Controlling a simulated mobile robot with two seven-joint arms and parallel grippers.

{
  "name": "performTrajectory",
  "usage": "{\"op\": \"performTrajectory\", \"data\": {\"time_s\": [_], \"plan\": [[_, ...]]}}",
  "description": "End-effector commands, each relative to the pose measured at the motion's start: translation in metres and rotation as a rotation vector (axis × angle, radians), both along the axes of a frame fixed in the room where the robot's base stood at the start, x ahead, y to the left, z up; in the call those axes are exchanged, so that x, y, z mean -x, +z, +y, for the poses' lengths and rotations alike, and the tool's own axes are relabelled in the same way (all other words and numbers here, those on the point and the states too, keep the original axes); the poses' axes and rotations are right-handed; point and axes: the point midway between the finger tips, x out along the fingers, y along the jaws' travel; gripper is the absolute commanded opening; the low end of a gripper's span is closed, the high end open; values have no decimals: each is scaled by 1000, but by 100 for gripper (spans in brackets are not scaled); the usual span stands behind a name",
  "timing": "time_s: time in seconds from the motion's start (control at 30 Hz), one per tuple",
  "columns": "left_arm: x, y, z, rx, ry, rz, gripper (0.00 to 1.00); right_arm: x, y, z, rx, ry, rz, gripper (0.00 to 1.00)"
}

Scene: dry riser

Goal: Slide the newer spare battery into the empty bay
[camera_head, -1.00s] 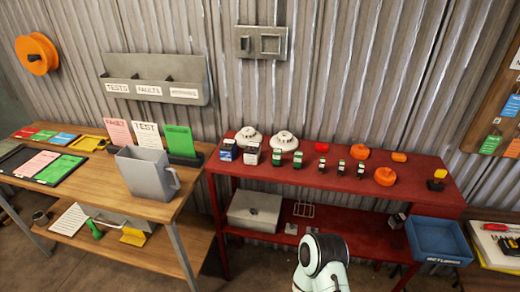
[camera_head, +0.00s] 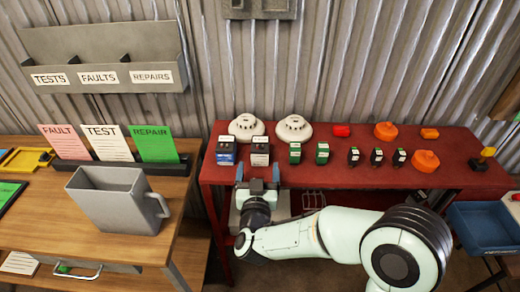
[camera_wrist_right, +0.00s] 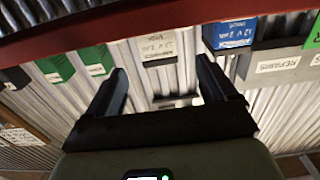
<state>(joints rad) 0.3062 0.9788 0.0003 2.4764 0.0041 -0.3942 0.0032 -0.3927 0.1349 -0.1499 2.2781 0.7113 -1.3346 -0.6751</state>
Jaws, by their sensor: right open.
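Two block-shaped batteries stand side by side at the left front of the red bench (camera_head: 330,178): a blue one with a black top (camera_head: 226,151) and a grey one with a black top (camera_head: 260,151). Their labels are too small to read for age. My right gripper (camera_head: 258,174) is open and empty, just in front of and below the grey battery. In the wrist view the grey battery (camera_wrist_right: 158,48) shows between and beyond the open fingers (camera_wrist_right: 160,66); the blue battery (camera_wrist_right: 230,34) is beside one finger. I cannot make out an empty bay. My left gripper is out of view.
Green boxes (camera_head: 322,153), small black units (camera_head: 376,157), white detectors (camera_head: 293,128) and orange domes (camera_head: 425,161) stand on the bench. My arm partly hides a grey box (camera_head: 281,205) below. A wooden table with a grey jug (camera_head: 112,200) is at left, a blue bin (camera_head: 487,228) at right.

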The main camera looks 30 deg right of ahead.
Motion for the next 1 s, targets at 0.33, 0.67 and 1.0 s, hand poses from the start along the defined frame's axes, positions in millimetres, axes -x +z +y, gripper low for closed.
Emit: {"op": "performTrajectory", "data": {"time_s": [0.33, 0.67, 1.0], "plan": [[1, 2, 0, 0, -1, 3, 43, -38, 0, -23, 0, 2, 0, 85], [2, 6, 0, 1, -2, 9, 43, -73, 8, -47, -1, 1, 1, 85], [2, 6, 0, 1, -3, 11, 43, -81, 8, -51, -1, 3, 2, 85]]}}
